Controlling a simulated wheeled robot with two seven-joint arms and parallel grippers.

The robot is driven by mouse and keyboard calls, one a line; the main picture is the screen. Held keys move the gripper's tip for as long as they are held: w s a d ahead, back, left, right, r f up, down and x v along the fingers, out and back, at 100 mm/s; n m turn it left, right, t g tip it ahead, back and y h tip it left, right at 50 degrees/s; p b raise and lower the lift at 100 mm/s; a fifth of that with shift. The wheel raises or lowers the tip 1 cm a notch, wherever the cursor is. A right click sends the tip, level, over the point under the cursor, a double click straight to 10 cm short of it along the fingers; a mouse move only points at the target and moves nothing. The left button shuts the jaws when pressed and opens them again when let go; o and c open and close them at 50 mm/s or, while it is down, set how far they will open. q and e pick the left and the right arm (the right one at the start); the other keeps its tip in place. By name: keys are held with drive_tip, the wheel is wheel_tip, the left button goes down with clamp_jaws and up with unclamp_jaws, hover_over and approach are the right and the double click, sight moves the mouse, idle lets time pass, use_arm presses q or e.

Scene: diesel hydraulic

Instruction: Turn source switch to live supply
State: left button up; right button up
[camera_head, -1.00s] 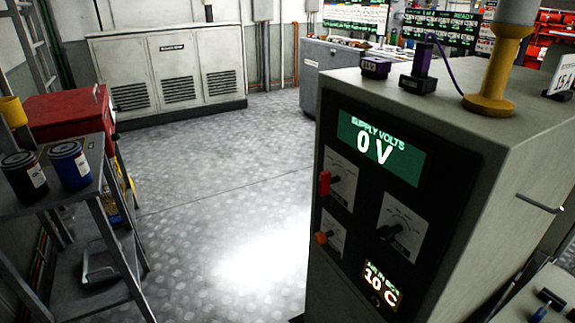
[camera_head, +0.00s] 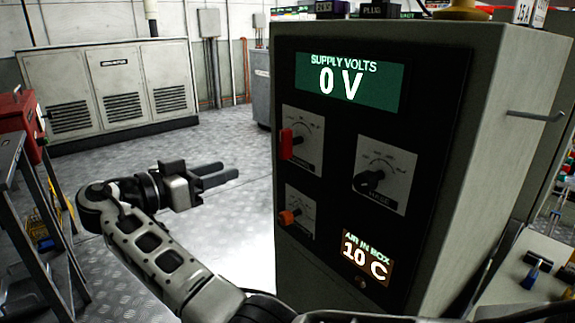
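The supply cabinet's dark panel (camera_head: 335,150) shows three switches, and their small labels are too blurred to tell which is the source switch. A red-handled switch (camera_head: 287,144) is at upper left, an orange-knobbed switch (camera_head: 289,217) at lower left, and a black rotary knob (camera_head: 369,181) on a pale plate at right. The green display (camera_head: 349,84) reads SUPPLY VOLTS 0 V.
A lower display (camera_head: 366,259) reads AIR IN BOX 10 C. A metal handle (camera_head: 537,116) sticks out from the cabinet's right side. A stepladder-like stand (camera_head: 35,215) is at far left. A grey vented cabinet (camera_head: 110,85) stands behind. The floor between is open.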

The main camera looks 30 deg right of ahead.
sight(280, 143)
drive_tip(key=d, duration=0.5)
drive_tip(key=d+r+m+g, duration=0.1)
drive_tip(key=d, duration=0.4)
drive_tip(key=d+r+m+h, duration=0.1)
drive_tip(key=d, duration=0.4)
drive_tip(key=shift+w+d+r, duration=0.15)
drive_tip(key=shift+r, duration=0.1)
clamp_jaws()
